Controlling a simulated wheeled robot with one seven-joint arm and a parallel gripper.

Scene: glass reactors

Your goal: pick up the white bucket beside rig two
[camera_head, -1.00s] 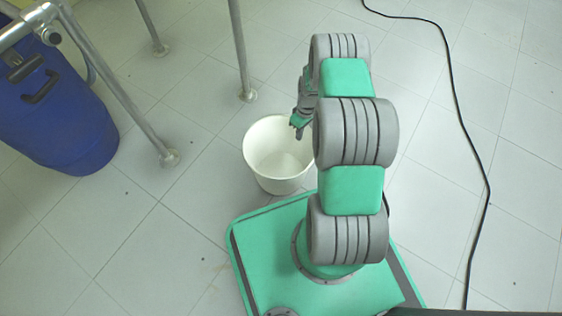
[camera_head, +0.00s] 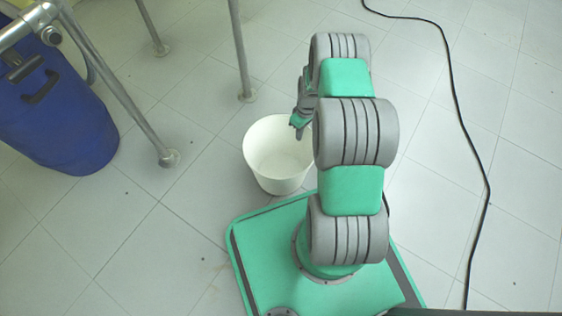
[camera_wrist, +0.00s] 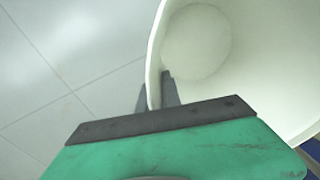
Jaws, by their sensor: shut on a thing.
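The white bucket (camera_head: 274,169) stands upright on the floor in front of my green base in the head view, and it looks empty. In the head view my gripper (camera_head: 298,131) is at the bucket's right rim, partly hidden by my arm. In the wrist view my gripper (camera_wrist: 158,92) has one finger outside and one inside the wall of the bucket (camera_wrist: 240,60), shut on the rim. Whether the bucket's bottom touches the floor is hard to tell.
A blue barrel (camera_head: 60,120) stands at the left, behind metal frame legs (camera_head: 240,50). A black cable (camera_head: 462,120) runs along the tiled floor at the right. The floor between the barrel and my base is clear.

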